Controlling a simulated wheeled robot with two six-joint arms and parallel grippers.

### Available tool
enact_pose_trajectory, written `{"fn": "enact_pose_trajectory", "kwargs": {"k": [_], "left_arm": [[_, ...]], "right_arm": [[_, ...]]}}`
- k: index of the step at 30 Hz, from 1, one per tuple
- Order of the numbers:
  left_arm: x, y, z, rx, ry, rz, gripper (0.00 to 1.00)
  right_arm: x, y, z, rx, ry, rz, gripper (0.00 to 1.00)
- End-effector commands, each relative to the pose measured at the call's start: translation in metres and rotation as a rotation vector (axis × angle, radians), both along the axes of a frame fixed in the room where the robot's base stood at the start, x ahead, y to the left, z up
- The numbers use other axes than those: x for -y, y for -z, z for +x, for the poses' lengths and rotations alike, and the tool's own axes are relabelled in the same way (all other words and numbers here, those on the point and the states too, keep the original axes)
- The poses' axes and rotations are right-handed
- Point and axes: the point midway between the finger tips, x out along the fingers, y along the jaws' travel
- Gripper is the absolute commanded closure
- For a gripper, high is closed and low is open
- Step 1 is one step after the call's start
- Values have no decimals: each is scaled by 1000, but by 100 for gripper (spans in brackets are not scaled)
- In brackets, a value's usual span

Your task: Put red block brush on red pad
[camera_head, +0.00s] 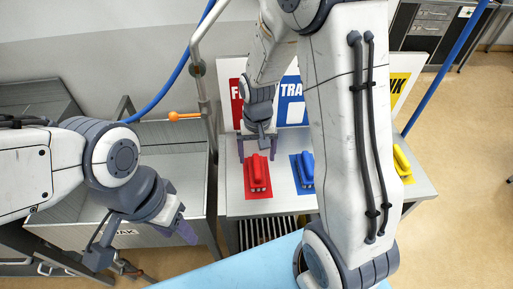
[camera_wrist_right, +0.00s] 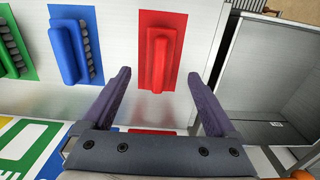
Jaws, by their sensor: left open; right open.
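The red block brush (camera_head: 257,173) rests on the red pad (camera_head: 246,195) on the metal table, with pad showing around it. In the right wrist view the red brush (camera_wrist_right: 160,58) lies lengthwise on the red pad (camera_wrist_right: 165,18), near its middle. My right gripper (camera_head: 256,148) is open and empty at the back end of the red brush, apart from it. In the right wrist view its two purple fingers (camera_wrist_right: 160,76) stand wide apart, either side of the brush's line. My left gripper (camera_head: 152,248) is open and empty, low at the left, away from the brush.
A blue brush (camera_head: 306,172) and a yellow brush (camera_head: 402,163) lie to the right; a green brush (camera_wrist_right: 10,48) shows in the wrist view. A metal basin (camera_head: 160,140) with an orange-handled tap (camera_head: 185,116) stands left. A signboard (camera_head: 290,103) stands behind. My right arm hides part of the table.

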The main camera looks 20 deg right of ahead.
Motion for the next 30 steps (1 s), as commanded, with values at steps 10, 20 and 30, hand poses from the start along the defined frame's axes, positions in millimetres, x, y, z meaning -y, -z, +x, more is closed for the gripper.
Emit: {"fn": "enact_pose_trajectory", "kwargs": {"k": [10, 20, 30], "left_arm": [[0, 6, 0, 0, 0, 0, 50], [0, 6, 0, 0, 0, 0, 50], [0, 6, 0, 0, 0, 0, 50]], "right_arm": [[-12, -44, -6, 6, -42, 2, 8], [-118, -103, -136, 37, -656, 55, 8], [-132, -111, -200, 38, -921, 83, 8]]}}
